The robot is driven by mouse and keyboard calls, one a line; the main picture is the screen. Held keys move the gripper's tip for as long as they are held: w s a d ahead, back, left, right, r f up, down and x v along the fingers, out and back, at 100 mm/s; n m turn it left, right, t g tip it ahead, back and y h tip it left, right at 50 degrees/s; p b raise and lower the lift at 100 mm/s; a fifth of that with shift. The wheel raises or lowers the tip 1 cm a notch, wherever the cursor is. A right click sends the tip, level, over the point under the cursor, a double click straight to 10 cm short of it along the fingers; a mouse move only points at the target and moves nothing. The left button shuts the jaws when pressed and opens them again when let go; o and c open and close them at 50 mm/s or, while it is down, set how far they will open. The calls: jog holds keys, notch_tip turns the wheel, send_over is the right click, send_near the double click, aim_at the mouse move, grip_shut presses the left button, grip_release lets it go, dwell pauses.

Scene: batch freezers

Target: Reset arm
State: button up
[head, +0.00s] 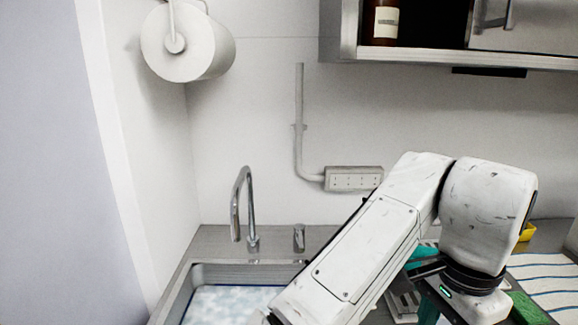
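My white arm is folded across the lower right of the head view, over the counter beside the sink. A dark joint with a small green light shows near the bottom edge. My gripper's fingers do not show, so I cannot see whether they hold anything. The arm hides part of the counter and the things on it.
A steel sink (228,268) with a tap (250,215) lies left of my arm. Behind the arm are a teal item (423,254), a green sponge (528,308) and a striped cloth (548,277). A steel cabinet (348,40) overhangs the wall; a paper roll (195,42) hangs left.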

jog(key=s+d+f+n+t+h, duration=0.1)
jog(key=d+f+n+t+h, duration=0.15)
jog(key=d+f, duration=0.5)
jog(key=s+d+f+n+t+h, duration=0.1)
jog(key=s+d+f+n+h, duration=0.2)
jog(key=d, duration=0.7)
jog(key=s+a+f+n+g+y, duration=0.1)
jog(key=s+a+f+n, duration=0.3)
jog(key=s+f, duration=0.5)
jog(key=s+a+f+n+g+y, duration=0.1)
jog(key=s+a+f+n+y, duration=0.3)
jog(key=s+a+f, duration=0.3)
jog(key=s+f+n, duration=0.1)
jog(key=s+f, duration=0.2)
jog(key=f, duration=0.3)
jog(key=shift+g, duration=0.35)
jog(key=shift+y, duration=0.25)
